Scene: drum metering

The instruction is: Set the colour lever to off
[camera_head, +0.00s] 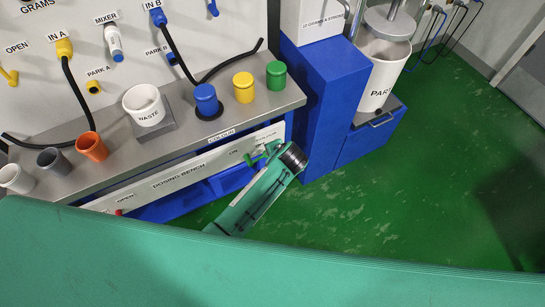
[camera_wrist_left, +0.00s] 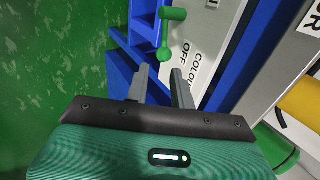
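The green colour lever (camera_head: 259,156) is on the front panel of the dosing bench, partly behind my left arm in the head view. In the left wrist view the lever (camera_wrist_left: 163,35) shows a thin arm with a round knob at its end. The "COLOUR OFF" label (camera_wrist_left: 189,58) is beside it. I cannot tell surely which setting the lever is at. My left gripper (camera_wrist_left: 160,70) is open, its two grey fingers apart, with the knob just beyond and between the fingertips. Nothing is visibly held. My right gripper is in neither view.
The bench top (camera_head: 180,150) carries a waste cup (camera_head: 144,105) and several coloured cups. A blue cabinet (camera_head: 322,105) stands right of the lever. A white container marked "PAR" (camera_head: 380,78) is farther right. Green floor (camera_head: 400,200) is open at right.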

